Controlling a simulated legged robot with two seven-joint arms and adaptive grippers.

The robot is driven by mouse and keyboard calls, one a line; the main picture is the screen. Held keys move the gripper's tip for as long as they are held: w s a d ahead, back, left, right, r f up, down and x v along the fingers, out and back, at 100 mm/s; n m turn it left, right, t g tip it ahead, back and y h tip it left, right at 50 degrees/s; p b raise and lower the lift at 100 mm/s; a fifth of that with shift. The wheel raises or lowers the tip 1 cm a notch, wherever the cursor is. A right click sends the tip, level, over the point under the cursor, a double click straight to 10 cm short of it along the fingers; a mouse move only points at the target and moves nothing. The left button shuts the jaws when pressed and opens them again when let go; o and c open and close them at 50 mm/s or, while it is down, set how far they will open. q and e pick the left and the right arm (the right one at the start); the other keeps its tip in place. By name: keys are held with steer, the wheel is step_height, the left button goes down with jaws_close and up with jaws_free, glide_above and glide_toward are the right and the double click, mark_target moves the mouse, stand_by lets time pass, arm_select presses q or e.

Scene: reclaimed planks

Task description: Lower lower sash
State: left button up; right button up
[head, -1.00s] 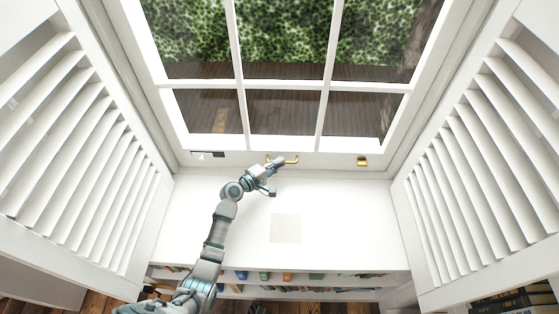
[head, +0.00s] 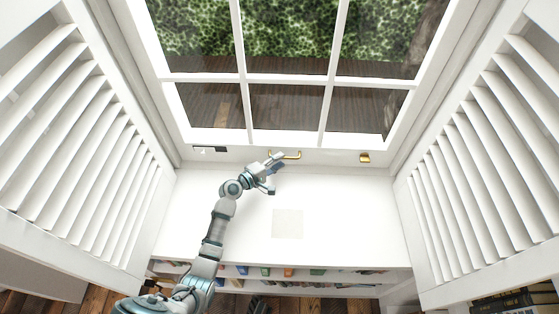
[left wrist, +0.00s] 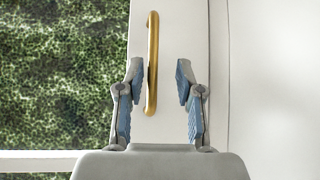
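The lower sash (head: 287,138) is a white framed window with several panes, and its bottom rail lies just above the white sill. A brass handle (head: 291,156) is on that rail, and it also shows as an upright gold bar in the left wrist view (left wrist: 152,62). My left gripper (head: 273,173) is at the handle's left part in the head view. In the left wrist view the gripper (left wrist: 156,82) has its fingers spread, with the bar's lower end between them, nearer the left finger. I see no clear grip on the bar. My right gripper is out of view.
A brass fitting (head: 365,158) is at right on the rail, and a small dark fitting (head: 209,149) is at left. Louvred shutters (head: 85,150) (head: 485,165) flank the window. The sill (head: 340,205) is clear around a pale square (head: 287,223). Books line a shelf below.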

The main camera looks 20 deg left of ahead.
arm_select(q)
steer(key=v, duration=1.1)
steer(key=shift+a+f, duration=0.1)
